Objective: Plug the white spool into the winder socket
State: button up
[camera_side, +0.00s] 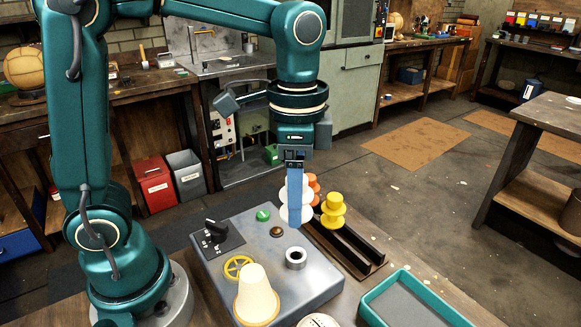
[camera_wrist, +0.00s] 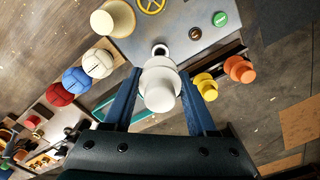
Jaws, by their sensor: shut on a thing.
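The white spool (camera_side: 284,206) is upright between the blue fingers of my gripper (camera_side: 296,222). In the side view the near finger covers its middle. In the wrist view the white spool (camera_wrist: 160,90) sits between both fingers of my gripper (camera_wrist: 160,76). The winder socket (camera_side: 296,258) is a short metal ring with a dark hole on the grey winder box (camera_side: 225,268). The spool is apart from it, held higher, and the ring is uncovered. In the wrist view the socket (camera_wrist: 160,50) shows just beyond the spool's rim.
A yellow spool (camera_side: 333,210) and an orange spool (camera_side: 313,188) stand by a dark rail (camera_side: 345,250). The box carries a cream cone (camera_side: 257,297), yellow handwheel (camera_side: 239,267), black switch (camera_side: 215,230) and green button (camera_side: 263,215). A teal tray (camera_side: 375,303) is at the front right.

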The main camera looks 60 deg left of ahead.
aim_at(296, 238)
jog(key=shift+f, duration=2.75)
jog(key=shift+f, duration=1.5)
jog(key=o, duration=1.3)
jog(key=shift+o, duration=0.2)
jog(key=shift+r, duration=2.55)
jog(key=shift+w+a+r, duration=0.1)
jog(key=shift+w+r, duration=0.05)
jog(key=shift+r, duration=0.15)
jog(key=s+a+r+n+t, duration=0.3)
jog(key=s+n+t, duration=0.2)
jog(key=s+n, duration=0.2)
jog(key=shift+s+a+n+t, duration=0.15)
jog(key=shift+s+n+t, duration=0.15)
jog(key=shift+s+n, duration=0.15)
